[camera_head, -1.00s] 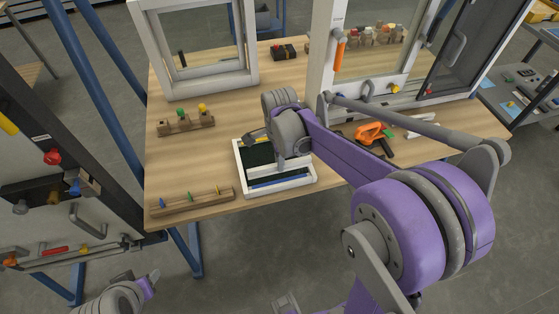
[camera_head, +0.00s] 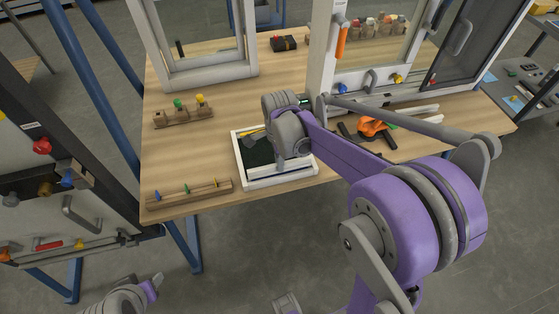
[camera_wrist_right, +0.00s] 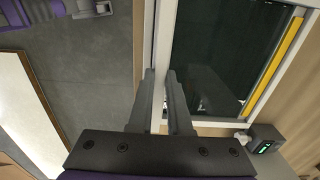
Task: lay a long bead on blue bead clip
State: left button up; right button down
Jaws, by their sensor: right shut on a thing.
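The small white frame (camera_head: 243,170) with a dark green pane (camera_head: 253,155) lies flat near the table's front edge. The blue clip strip (camera_head: 282,174) shows as a thin line along its front side. A yellow strip (camera_head: 252,134) runs on another side and also shows at the right in the wrist view (camera_wrist_right: 275,65). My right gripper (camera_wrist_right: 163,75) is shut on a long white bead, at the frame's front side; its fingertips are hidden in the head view. Whether the bead touches the clip cannot be told. My left arm's end (camera_head: 150,286) shows at the bottom left, its fingers unclear.
A wooden rack (camera_head: 188,194) with coloured pegs stands at the front left, another (camera_head: 183,115) behind it. An orange clamp tool (camera_head: 371,127) lies to the right. Large window frames stand behind. The wood (camera_head: 215,150) left of the small frame is bare.

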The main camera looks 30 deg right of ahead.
jog(key=shift+f+b, duration=0.5)
jog(key=shift+f, duration=0.1)
dwell(0.7)
jog(key=c, duration=0.8)
grip_release()
notch_tip(320, 180, up, 11)
jog(key=shift+f+p, duration=0.1)
jog(key=shift+p, duration=0.35)
jog(key=s+a+f+n+t, duration=0.1)
jog(key=s+a+n, duration=0.1)
jog(key=s+n, duration=0.3)
jog(key=s+a+f+n+t, duration=0.2)
jog(key=s+n, duration=0.3)
jog(key=n, duration=0.3)
jog(key=s+a+f+n+t+p, duration=0.1)
jog(key=s+a+f+n+t, duration=0.1)
jog(key=s+n, duration=0.3)
jog(key=shift+s+a+f+n, duration=0.1)
jog(key=shift+s+a+n, duration=0.1)
jog(key=shift+n, duration=0.45)
jog(key=shift+s+a+n, duration=0.1)
jog(key=shift+a+n, duration=0.1)
jog(key=shift+n, duration=0.45)
